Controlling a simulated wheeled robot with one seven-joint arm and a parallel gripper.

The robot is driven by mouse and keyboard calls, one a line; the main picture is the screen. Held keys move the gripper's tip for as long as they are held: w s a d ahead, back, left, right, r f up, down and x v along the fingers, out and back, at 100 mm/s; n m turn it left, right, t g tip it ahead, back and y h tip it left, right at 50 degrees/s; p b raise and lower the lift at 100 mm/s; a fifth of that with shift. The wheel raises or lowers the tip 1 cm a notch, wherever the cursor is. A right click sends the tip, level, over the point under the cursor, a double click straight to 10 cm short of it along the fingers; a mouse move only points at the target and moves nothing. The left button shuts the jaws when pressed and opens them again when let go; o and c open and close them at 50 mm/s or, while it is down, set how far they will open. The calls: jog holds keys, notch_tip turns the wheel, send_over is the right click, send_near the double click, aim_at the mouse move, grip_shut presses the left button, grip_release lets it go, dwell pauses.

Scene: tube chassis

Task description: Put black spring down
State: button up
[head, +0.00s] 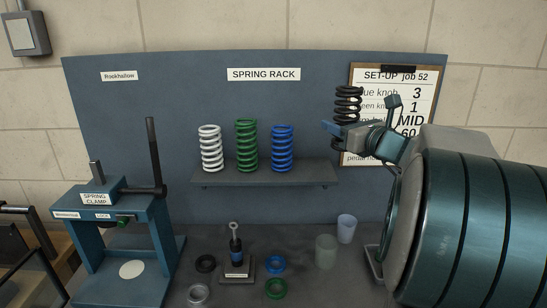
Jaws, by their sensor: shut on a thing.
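The black spring (348,104) is upright in the air to the right of the rack shelf, in front of the clipboard sheet. My gripper (335,130) is shut on the lower part of the spring and comes in from the right. The spring rack shelf (264,176) holds a white spring (210,149), a green spring (246,146) and a blue spring (283,148), all upright. The right end of the shelf, beside the blue spring, is bare. My arm hides part of the clipboard.
A blue spring clamp (92,240) stands at left. On the bench are a damper on a small stand (236,255), several rings such as a blue ring (275,264), and two cups, one greenish (326,251) and one bluish (346,228). A clipboard (428,100) hangs at right.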

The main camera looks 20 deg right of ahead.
jog(key=w+f, duration=0.2)
jog(key=w, duration=0.1)
jog(key=w+a+f+p, duration=0.1)
jog(key=w+f, duration=0.1)
jog(key=w, duration=0.2)
jog(key=w+f, duration=0.2)
jog(key=w, duration=0.2)
jog(key=shift+a+f+p, duration=0.3)
jog(key=shift+f+p, duration=0.3)
jog(key=shift+f, duration=1.7)
jog(key=shift+f, duration=0.1)
jog(key=shift+f, duration=0.15)
jog(key=o, duration=1.2)
jog(key=shift+o, duration=0.2)
